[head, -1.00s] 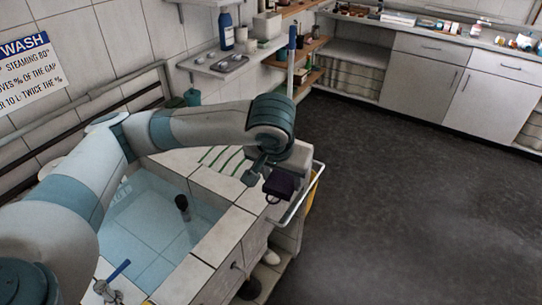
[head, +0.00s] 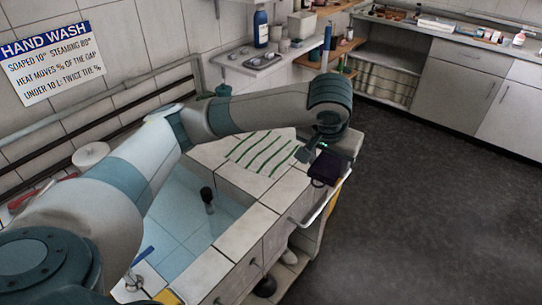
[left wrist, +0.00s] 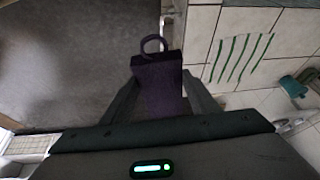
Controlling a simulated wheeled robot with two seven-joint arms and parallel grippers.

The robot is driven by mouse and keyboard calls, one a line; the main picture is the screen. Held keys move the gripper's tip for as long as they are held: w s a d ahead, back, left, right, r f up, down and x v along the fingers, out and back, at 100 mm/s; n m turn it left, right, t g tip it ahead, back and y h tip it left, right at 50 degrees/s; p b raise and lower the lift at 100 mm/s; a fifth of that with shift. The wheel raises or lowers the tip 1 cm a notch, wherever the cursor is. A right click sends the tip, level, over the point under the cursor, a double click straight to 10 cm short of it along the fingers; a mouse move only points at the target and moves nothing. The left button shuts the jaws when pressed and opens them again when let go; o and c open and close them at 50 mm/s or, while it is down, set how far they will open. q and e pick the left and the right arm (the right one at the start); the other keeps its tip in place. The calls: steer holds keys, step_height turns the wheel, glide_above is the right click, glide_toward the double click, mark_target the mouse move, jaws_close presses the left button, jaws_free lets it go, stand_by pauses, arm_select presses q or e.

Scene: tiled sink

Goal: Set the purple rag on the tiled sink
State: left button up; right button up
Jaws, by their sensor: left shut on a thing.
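The purple rag (head: 328,167) is a dark folded bundle at the far right end of the tiled sink. In the left wrist view the rag (left wrist: 158,82) sits between the fingers, with a small loop at its far end. My left gripper (head: 316,166) is shut on it. The tiled sink (head: 236,228) has a pale tiled rim around a basin of clear bluish water. The rag shows close to the rim's outer edge; its exact height above it I cannot tell. My right gripper is not in view.
A green-striped cloth (head: 262,153) lies on the tiles beside the gripper. A dark plug-like post (head: 207,198) stands in the basin. A metal rail (head: 322,203) runs along the sink's outer end. A wall shelf (head: 247,62) with bottles is behind. Dark floor is free at right.

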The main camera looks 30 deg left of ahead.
arm_select(q)
steer(key=shift+n, duration=0.4)
steer(key=w, duration=0.3)
steer(key=w+r, duration=0.1)
steer(key=w, duration=0.2)
steer(key=w+a+r, duration=0.1)
steer(key=w, duration=0.1)
steer(key=shift+w+r, duration=0.15)
steer(key=shift+w, duration=0.25)
steer(key=w+a+f+n, duration=0.2)
steer(key=w+a+f, duration=0.2)
steer(key=w+a, duration=0.5)
steer(key=a+f, duration=0.6)
steer(key=f, duration=0.3)
steer(key=shift+n+y, duration=0.3)
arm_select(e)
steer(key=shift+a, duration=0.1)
arm_select(q)
steer(key=shift+a, duration=0.1)
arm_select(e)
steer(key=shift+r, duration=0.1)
